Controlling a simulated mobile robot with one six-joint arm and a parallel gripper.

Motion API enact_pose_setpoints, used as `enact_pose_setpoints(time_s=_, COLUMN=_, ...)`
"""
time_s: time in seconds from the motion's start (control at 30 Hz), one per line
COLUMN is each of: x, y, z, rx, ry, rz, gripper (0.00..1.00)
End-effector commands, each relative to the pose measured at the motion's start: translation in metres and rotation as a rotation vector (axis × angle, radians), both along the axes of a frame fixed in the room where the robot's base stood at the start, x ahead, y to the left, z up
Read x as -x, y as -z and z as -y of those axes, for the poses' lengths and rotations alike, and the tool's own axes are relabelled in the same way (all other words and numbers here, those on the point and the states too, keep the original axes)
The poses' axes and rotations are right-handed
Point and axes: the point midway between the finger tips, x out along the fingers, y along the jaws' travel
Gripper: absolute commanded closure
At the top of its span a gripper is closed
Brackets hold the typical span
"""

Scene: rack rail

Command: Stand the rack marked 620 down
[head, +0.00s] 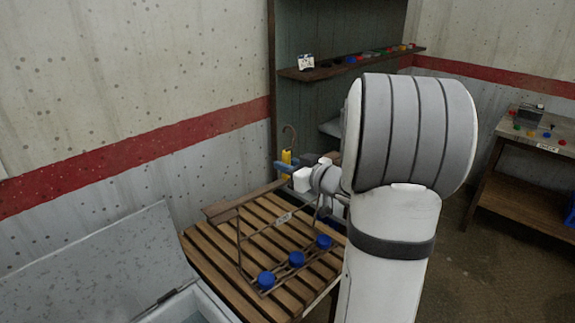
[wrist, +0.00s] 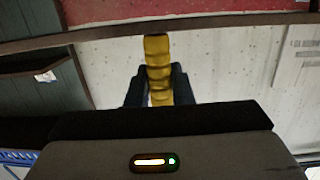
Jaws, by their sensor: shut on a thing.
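In the wrist view the yellow grip (wrist: 158,68) sits upright between my two dark fingers. A small pale label (head: 283,218) shows there, too small to read.
An open grey lidded box (head: 110,262) is at the lower left, against the table. A wall shelf (head: 340,66) with small coloured items and a white tag is behind. A side bench (head: 552,142) with coloured pieces stands at the right. Floor shows between the bench and my arm.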

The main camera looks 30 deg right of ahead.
Motion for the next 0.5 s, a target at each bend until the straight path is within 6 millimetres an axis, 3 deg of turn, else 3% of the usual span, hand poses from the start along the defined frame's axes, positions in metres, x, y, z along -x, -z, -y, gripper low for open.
enact_pose_setpoints(time_s=0.1, x=-0.0001, y=0.001, z=0.0003, rx=0.0, ry=0.0, rz=0.002, gripper=1.0)
enact_pose_setpoints(time_s=0.13, x=-0.0001, y=0.0006, z=0.0004, rx=0.0, ry=0.001, rz=0.003, gripper=0.78)
enact_pose_setpoints(time_s=0.4, x=0.0001, y=0.0011, z=0.0006, rx=0.0, ry=0.001, rz=0.001, gripper=0.56)
enact_pose_setpoints(time_s=0.5, x=0.0002, y=0.0013, z=0.0007, rx=0.0, ry=0.001, rz=0.001, gripper=0.54)
